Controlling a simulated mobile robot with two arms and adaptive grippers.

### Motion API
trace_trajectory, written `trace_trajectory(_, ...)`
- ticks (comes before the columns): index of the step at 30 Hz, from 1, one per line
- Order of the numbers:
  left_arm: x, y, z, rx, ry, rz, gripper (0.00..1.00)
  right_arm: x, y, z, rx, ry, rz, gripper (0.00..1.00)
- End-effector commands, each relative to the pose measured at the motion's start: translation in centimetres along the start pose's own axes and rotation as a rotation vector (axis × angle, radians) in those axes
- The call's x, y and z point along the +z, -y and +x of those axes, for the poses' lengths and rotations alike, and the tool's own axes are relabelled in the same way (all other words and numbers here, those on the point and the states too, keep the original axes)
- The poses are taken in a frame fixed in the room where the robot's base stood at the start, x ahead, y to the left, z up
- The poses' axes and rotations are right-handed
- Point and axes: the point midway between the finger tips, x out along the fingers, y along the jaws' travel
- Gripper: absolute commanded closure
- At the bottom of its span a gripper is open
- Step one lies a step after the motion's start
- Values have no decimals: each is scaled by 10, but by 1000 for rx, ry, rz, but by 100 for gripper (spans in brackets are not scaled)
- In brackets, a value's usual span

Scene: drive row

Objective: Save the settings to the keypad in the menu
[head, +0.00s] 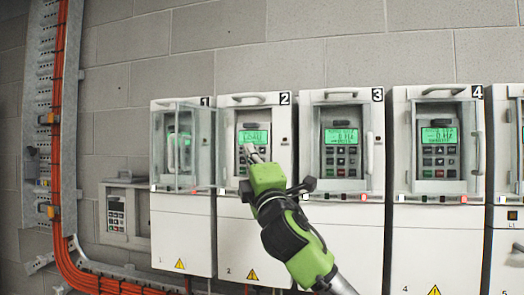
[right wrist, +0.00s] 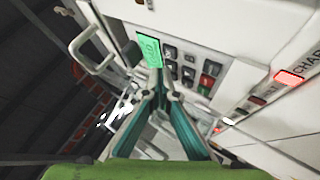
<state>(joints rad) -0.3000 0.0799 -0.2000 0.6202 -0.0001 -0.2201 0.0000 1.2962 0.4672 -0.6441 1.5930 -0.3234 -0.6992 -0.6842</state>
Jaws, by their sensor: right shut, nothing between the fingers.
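Drive 2 (head: 228,225) is a white wall cabinet with a recessed keypad with a lit green display (head: 253,137). In the right wrist view the display (right wrist: 150,48) shows dark text too small to read, beside grey keys and a red key (right wrist: 209,79). My right gripper (head: 252,153) is in front of this keypad, its fingers shut and empty. In the right wrist view its fingertips (right wrist: 160,76) overlap the keypad near the display's edge; I cannot tell whether they touch a key. The fingers hide some keys. My left gripper is not in view.
Drive 1 (head: 170,235) has a clear cover box (head: 200,145) standing out at left. Drive 3 (head: 340,230) and drive 4 (head: 438,250) stand at right with lit displays. A bar handle (right wrist: 90,50) juts out near my fingers. Orange cables (head: 58,150) run down the wall.

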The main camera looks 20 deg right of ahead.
Motion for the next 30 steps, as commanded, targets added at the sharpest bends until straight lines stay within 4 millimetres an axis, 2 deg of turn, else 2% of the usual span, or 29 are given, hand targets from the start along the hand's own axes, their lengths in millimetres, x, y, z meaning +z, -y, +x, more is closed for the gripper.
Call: trace_trajectory(30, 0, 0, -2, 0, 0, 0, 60, 4, 5, 6, 0, 1, 0, 100)
